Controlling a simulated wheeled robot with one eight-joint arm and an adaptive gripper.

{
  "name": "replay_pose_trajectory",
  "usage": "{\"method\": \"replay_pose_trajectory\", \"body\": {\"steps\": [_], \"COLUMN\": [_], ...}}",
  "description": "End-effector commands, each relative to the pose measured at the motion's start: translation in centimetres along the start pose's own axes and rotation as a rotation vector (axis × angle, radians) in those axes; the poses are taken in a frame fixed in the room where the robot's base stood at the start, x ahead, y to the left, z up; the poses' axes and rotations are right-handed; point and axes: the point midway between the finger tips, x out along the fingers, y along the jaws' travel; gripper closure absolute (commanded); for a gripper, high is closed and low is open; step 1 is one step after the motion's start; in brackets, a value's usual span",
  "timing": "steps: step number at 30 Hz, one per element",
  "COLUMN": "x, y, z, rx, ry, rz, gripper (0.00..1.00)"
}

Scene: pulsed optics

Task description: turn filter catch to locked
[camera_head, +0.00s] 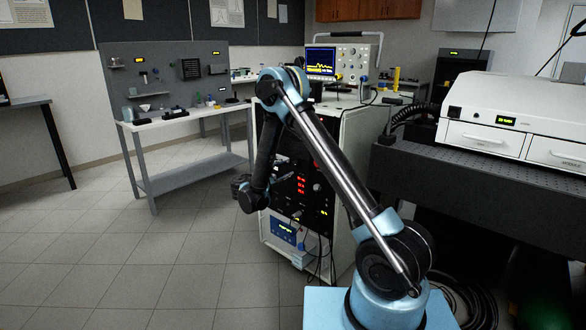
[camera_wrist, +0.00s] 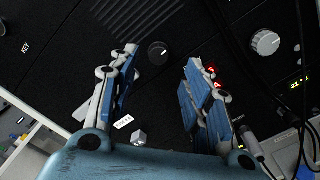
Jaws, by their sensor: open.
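In the wrist view my gripper (camera_wrist: 160,62) is open, its two blue-and-grey fingers spread in front of a black panel. A round black knob (camera_wrist: 158,53) with a small pale mark shows between the fingertips. I cannot tell which of these is the filter catch. Nothing is held. In the head view my gripper (camera_head: 283,172) is at the front of the equipment rack (camera_head: 340,170), and my arm hides part of it.
The panel also carries a silver dial (camera_wrist: 265,42), vent slots (camera_wrist: 138,18) and red digits. Black cables (camera_wrist: 298,75) hang at the right of the wrist view. An optical table (camera_head: 480,185) stands right of the rack, a workbench (camera_head: 185,125) to the left; open floor lies between.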

Motion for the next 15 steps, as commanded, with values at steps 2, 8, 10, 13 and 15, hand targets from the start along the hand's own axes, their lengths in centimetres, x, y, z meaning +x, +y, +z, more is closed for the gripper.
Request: {"method": "replay_pose_trajectory", "body": {"steps": [2, 8, 10, 13, 15], "x": [1.6, 4.7, 5.4, 6.2, 6.6], "y": [-0.1, -0.1, 0.0, 0.0, 0.0], "z": [0.1, 0.1, 0.0, 0.0, 0.0], "rx": [0.0, 0.0, 0.0, 0.0, 0.0], "ry": [-0.002, -0.002, -0.001, -0.001, 0.0], "rz": [-0.002, -0.001, -0.001, -0.001, 0.0], "gripper": [0.55, 0.55, 0.55, 0.55, 0.55]}}
